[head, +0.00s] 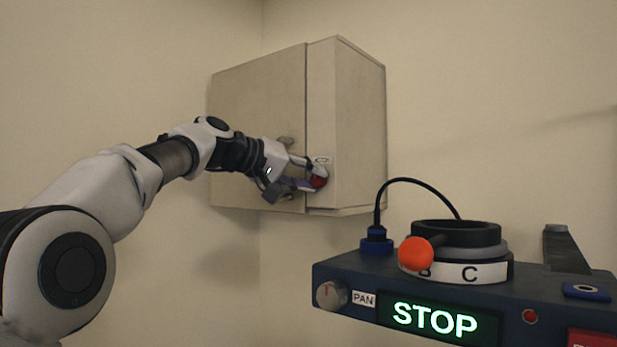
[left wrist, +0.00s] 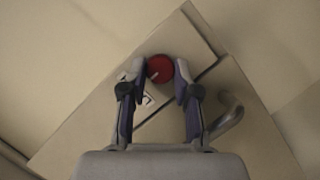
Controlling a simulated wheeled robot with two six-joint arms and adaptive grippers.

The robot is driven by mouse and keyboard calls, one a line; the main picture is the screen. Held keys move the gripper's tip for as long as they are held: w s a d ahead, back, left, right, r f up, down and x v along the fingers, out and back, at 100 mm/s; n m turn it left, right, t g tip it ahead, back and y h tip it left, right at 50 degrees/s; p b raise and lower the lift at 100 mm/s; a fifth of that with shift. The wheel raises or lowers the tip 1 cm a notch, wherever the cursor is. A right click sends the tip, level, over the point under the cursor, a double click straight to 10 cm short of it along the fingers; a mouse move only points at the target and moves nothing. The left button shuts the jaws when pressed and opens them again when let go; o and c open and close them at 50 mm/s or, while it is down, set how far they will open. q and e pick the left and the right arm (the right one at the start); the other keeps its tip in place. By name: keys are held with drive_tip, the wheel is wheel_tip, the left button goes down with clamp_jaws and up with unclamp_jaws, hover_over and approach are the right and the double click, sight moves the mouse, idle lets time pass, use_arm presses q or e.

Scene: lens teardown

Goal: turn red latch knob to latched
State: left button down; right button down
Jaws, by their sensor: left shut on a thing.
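The red latch knob (head: 319,182) is on the narrow front strip of a beige wall cabinet (head: 345,110), right of the door seam. My left gripper (head: 312,174) is at the cabinet, shut on the knob. In the left wrist view the round red knob (left wrist: 160,68) sits between the two fingertips of my left gripper (left wrist: 160,72). A pale pointer mark shows on the knob's lower left edge. A small white label (head: 322,160) is just above the knob; its symbol is too small to read. My right gripper is not in view.
A grey door handle (head: 286,141) is left of the seam, close to my left gripper. A dark blue console (head: 345,268) stands at the lower right, with a STOP display (head: 435,320), an orange ball lever (head: 416,252) and a black cable (head: 410,181).

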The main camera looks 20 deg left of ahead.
use_arm(q)
drive_tip(key=shift+d+f, duration=0.1)
drive_tip(key=shift+f, duration=0.25)
drive_tip(key=c, duration=0.8)
unclamp_jaws()
drive_tip(key=shift+c, duration=0.2)
drive_tip(key=shift+r, duration=0.15)
drive_tip(key=shift+s+a+r, duration=0.15)
drive_tip(key=shift+s+a, duration=0.05)
drive_tip(key=v, duration=1.1)
drive_tip(key=shift+r, duration=0.1)
